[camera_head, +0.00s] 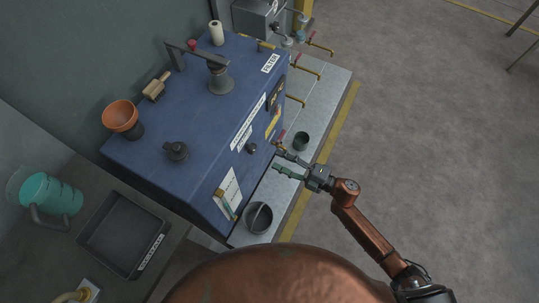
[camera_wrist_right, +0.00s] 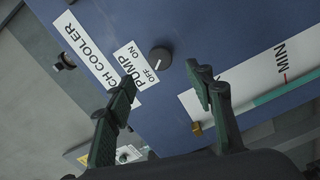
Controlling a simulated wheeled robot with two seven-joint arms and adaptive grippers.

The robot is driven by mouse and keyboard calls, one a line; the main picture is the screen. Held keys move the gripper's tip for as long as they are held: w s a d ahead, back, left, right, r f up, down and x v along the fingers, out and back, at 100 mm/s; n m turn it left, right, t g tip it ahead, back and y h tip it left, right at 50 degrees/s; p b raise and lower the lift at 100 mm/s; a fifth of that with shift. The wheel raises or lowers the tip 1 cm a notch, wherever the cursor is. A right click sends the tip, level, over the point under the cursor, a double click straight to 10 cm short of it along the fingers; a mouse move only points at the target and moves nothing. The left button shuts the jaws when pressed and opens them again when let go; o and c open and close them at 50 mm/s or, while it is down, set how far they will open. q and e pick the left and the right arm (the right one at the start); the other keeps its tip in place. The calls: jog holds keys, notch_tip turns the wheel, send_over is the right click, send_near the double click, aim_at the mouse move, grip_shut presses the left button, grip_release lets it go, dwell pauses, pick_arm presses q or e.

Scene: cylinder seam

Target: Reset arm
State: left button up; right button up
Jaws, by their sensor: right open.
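My right gripper (camera_head: 282,163) is open and empty in the head view, in front of the front face of the blue machine (camera_head: 165,120). My right arm reaches to it from the lower right. In the right wrist view the two fingers of my right gripper (camera_wrist_right: 165,95) are spread apart with nothing between them. A black pump knob (camera_wrist_right: 160,58) on the blue panel shows beyond the fingertips, beside a label reading PUMP ON OFF (camera_wrist_right: 133,65). My left gripper is not in the head view.
Below the machine front, a grey ledge (camera_head: 325,95) holds a dark cup (camera_head: 300,141) and a dark pot (camera_head: 258,217). A black tray (camera_head: 122,235) and a teal jug (camera_head: 50,195) are at lower left.

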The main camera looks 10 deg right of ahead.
jog(key=shift+s+d, duration=0.3)
jog(key=shift+d, duration=0.15)
dwell(0.3)
